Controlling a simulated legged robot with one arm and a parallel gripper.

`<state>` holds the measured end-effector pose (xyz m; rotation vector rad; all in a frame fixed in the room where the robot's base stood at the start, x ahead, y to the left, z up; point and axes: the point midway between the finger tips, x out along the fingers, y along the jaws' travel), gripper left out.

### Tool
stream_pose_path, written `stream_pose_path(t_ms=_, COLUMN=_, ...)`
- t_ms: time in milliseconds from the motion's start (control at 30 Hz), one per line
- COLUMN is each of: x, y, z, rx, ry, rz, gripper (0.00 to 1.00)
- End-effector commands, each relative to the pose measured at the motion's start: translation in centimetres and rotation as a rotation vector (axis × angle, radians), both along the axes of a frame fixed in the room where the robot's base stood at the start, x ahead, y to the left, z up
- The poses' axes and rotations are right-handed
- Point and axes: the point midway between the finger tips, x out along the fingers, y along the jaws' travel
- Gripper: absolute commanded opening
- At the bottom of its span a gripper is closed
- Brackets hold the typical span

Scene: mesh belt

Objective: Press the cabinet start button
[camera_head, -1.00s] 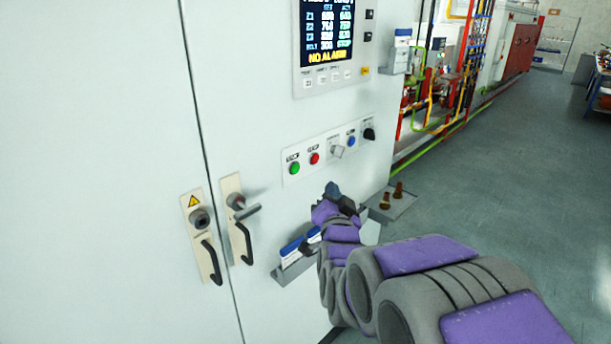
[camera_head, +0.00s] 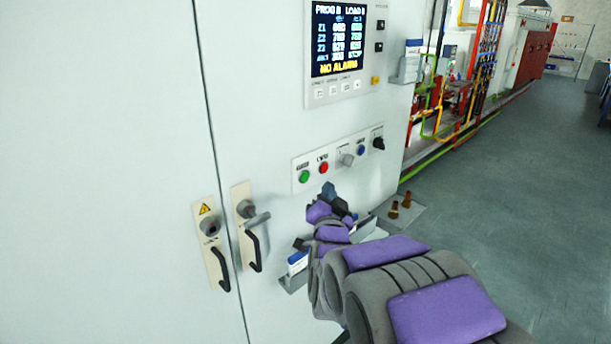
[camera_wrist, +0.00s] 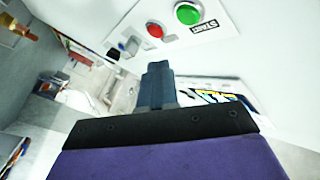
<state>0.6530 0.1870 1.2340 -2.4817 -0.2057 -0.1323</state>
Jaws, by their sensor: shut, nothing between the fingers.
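The green start button (camera_head: 305,176) is at the left end of a white control strip (camera_head: 340,157) on the pale cabinet front (camera_head: 110,150). In the wrist view the green button (camera_wrist: 188,13) is near the top, beside a label reading START. A red button (camera_head: 323,167) sits just right of it. My gripper (camera_head: 328,187) is below the strip, slightly right of the green button, and apart from it. In the wrist view my gripper's fingers (camera_wrist: 155,70) are shut together and empty, pointing towards the cabinet with the buttons above them.
A grey selector knob (camera_head: 347,159), a blue button (camera_head: 361,150) and a black knob (camera_head: 378,143) continue the strip. A display (camera_head: 339,40) is above. Door handles (camera_head: 252,235) stick out at left. A small shelf (camera_head: 413,213) with brown pieces juts out at right.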

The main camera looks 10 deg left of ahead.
Motion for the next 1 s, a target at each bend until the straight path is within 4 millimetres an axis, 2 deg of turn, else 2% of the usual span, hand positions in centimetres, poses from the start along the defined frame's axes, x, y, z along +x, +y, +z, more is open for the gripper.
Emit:
stream_pose_path(t_ms=100, x=0.9, y=1.4, z=-0.1, rx=-0.003, ry=0.003, rz=0.003, gripper=0.00)
stream_pose_path(t_ms=400, x=2.4, y=3.3, z=0.0, rx=0.001, ry=0.001, rz=0.002, gripper=0.00)
stream_pose_path(t_ms=1000, x=2.7, y=3.5, z=-0.1, rx=0.001, ry=0.002, rz=0.001, gripper=0.00)
